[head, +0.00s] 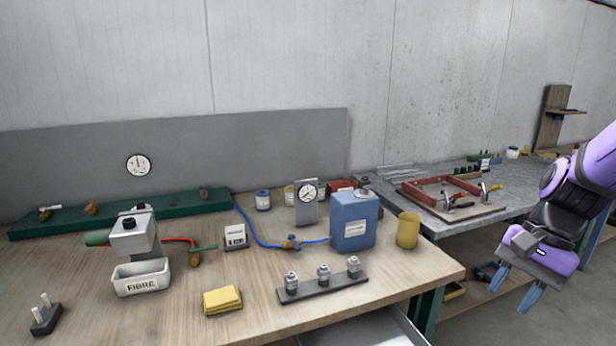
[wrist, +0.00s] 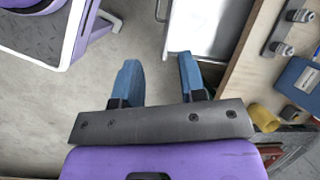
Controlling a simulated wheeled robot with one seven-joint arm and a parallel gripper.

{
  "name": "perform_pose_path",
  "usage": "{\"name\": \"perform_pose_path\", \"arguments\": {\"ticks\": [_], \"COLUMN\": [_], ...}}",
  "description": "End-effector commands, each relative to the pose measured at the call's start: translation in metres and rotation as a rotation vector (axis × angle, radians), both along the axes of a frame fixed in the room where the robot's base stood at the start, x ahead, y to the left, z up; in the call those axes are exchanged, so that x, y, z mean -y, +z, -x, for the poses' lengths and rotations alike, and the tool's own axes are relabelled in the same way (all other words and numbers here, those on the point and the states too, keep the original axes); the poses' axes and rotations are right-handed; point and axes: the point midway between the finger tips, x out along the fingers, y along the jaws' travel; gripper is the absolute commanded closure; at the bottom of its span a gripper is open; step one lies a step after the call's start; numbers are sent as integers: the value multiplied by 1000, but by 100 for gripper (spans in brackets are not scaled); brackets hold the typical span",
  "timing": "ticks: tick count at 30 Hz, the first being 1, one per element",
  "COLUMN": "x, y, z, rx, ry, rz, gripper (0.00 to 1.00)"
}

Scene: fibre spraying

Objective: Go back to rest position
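My gripper (head: 516,288) is at the right of the head view, in front of the right-hand table and clear of the workbench. In the wrist view its two blue fingers (wrist: 158,78) stand well apart, with nothing between them but grey floor and the edge of a white drawer. It touches nothing that I can see.
The wooden workbench (head: 400,278) holds a FIBRE tray (head: 142,279), a blue container (head: 354,222), a yellow cup (head: 407,230) and a nozzle rack (head: 322,284). A white drawer (wrist: 205,28) stands open below it. A grey table (head: 440,214) stands behind. Floor (wrist: 35,100) lies beneath my gripper.

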Motion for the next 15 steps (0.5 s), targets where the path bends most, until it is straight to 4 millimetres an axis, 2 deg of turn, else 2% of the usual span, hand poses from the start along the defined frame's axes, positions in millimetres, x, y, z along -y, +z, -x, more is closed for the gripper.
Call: {"name": "perform_pose_path", "arguments": {"ticks": [3, 15], "x": [-5, -15], "y": [25, 95], "z": [10, 50], "rx": [115, 476], "ry": [125, 526], "rz": [68, 316], "gripper": [62, 62]}}
